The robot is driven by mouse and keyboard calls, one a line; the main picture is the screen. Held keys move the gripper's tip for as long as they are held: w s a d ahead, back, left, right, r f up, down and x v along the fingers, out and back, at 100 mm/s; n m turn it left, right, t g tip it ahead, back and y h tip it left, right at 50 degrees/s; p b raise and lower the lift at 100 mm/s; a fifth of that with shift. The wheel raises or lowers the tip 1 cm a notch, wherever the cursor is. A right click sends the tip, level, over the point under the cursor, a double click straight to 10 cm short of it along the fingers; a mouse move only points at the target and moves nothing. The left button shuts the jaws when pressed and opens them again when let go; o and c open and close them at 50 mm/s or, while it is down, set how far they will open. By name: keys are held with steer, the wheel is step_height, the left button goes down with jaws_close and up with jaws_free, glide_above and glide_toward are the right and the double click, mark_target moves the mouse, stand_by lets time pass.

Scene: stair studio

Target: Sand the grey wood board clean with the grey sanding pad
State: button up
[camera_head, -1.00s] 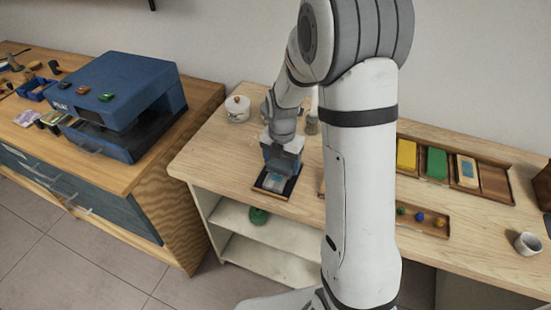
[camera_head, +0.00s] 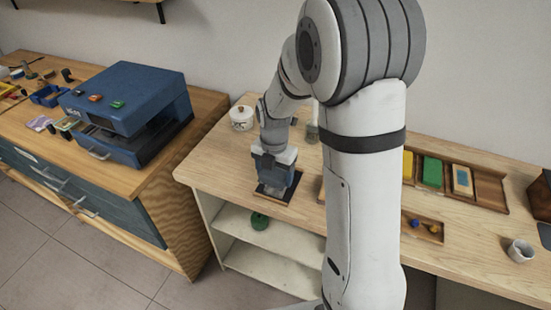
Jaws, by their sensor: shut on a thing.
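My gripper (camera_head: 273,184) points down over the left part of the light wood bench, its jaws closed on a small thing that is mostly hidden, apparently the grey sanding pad. Directly below it lies a small dark-rimmed board (camera_head: 287,196), apparently the grey wood board; the gripper covers most of its face. I cannot tell whether the held pad touches the board, nor how clean the board is.
A rack (camera_head: 489,190) on the right holds yellow (camera_head: 407,163), green (camera_head: 432,172) and pale blue-marked (camera_head: 462,180) pads, with one empty slot. A white lidded jar (camera_head: 241,118) stands behind my gripper. A white cup (camera_head: 520,251) is at the right. A blue machine (camera_head: 130,110) stands left.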

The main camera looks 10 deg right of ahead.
steer(key=shift+r+p, duration=1.2)
steer(key=shift+r, duration=0.95)
steer(key=shift+w+f, duration=0.1)
steer(key=shift+w, duration=0.1)
